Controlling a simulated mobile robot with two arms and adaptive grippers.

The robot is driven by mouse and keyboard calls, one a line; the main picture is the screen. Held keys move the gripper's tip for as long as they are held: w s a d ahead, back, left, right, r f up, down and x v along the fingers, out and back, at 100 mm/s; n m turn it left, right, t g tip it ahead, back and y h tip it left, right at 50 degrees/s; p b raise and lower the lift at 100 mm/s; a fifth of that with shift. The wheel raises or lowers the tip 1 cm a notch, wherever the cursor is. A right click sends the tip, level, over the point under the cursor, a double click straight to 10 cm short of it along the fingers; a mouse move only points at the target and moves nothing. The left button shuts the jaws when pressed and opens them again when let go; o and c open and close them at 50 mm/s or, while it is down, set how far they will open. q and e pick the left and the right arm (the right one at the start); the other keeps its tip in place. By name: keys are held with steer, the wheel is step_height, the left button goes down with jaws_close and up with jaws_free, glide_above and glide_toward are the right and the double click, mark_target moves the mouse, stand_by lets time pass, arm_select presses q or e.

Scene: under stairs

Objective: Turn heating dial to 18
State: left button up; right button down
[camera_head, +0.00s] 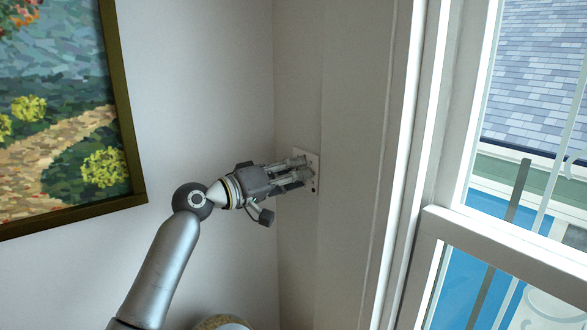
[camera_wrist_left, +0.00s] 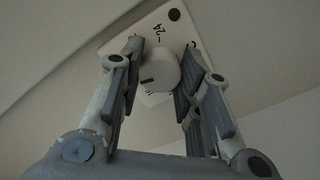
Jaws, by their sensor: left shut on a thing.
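The heating dial is a round pale knob (camera_wrist_left: 160,70) on a white plate (camera_head: 314,160) fixed to the wall beside the corner. The plate also shows in the left wrist view (camera_wrist_left: 178,24), tilted, with a dark red dot and the number 24 printed near the knob. A short dark mark sits on the knob's face, pointing toward the left finger in that view. My left gripper (camera_head: 302,170) reaches the plate from the left and is shut on the knob, one finger on each side. The fingers hide the knob in the head view and some markings in the wrist view. My right gripper is not in view.
A framed painting (camera_head: 124,100) hangs on the wall at the left. A white-framed window (camera_head: 430,225) stands to the right of the plate. A round object (camera_head: 222,322) shows partly at the bottom edge. The wall around the plate is bare.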

arm_select(q)
steer(key=shift+n+p, duration=0.6)
steer(key=shift+n, duration=0.6)
steer(key=o, duration=1.1)
steer(key=shift+c, duration=0.2)
steer(key=shift+a, duration=0.1)
steer(key=v, duration=1.2)
